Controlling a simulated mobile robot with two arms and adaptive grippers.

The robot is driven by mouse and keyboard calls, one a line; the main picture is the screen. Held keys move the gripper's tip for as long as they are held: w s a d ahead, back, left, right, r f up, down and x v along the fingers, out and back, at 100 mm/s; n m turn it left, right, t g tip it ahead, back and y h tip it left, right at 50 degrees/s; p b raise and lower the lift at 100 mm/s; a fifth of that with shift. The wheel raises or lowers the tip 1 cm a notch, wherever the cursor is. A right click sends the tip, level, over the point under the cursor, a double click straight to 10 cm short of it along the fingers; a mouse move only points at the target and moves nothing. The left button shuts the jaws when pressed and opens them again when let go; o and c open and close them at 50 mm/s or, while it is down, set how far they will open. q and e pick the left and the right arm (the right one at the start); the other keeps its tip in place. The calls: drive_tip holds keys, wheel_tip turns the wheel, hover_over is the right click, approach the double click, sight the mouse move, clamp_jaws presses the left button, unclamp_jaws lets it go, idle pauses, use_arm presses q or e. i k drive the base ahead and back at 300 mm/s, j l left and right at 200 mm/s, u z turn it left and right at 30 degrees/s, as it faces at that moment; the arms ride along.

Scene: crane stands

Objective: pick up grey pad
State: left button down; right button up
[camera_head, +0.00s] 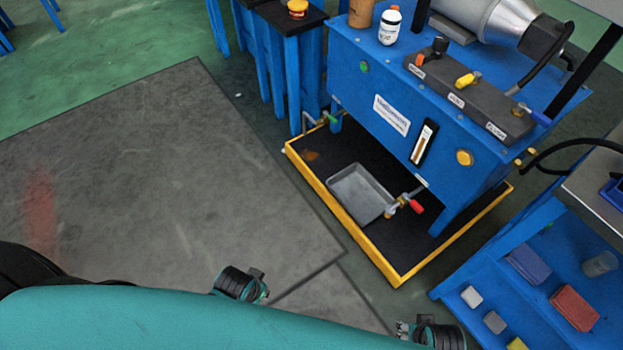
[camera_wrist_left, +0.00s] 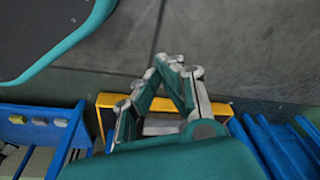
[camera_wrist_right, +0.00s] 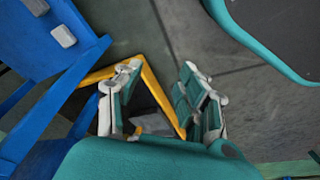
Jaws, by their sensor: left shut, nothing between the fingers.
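The grey pad (camera_head: 495,322) is a small block on the blue tray (camera_head: 448,290) at lower right in the head view. A whiter block (camera_head: 471,297) and a yellow one (camera_head: 517,343) lie on either side of it. In the right wrist view two pale blocks show at top left; the one at the top edge (camera_wrist_right: 35,5) appears to be the grey pad. My right gripper (camera_wrist_right: 160,75) is open and empty, left of the tray in the head view (camera_head: 403,329). My left gripper (camera_wrist_left: 170,62) is shut and empty, farther left (camera_head: 260,284), away from the pad.
A blue pad (camera_head: 528,263), a red pad (camera_head: 574,308) and a clear cup (camera_head: 600,263) share the tray. A blue machine (camera_head: 355,90) stands over a black drip tray with a yellow rim (camera_head: 345,222), holding a grey pan (camera_head: 360,192). Grey floor (camera_head: 150,180) at left is clear.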

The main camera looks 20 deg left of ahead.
sight(493, 321)
drive_tip(key=z, duration=1.75)
drive_tip(key=l, duration=0.1)
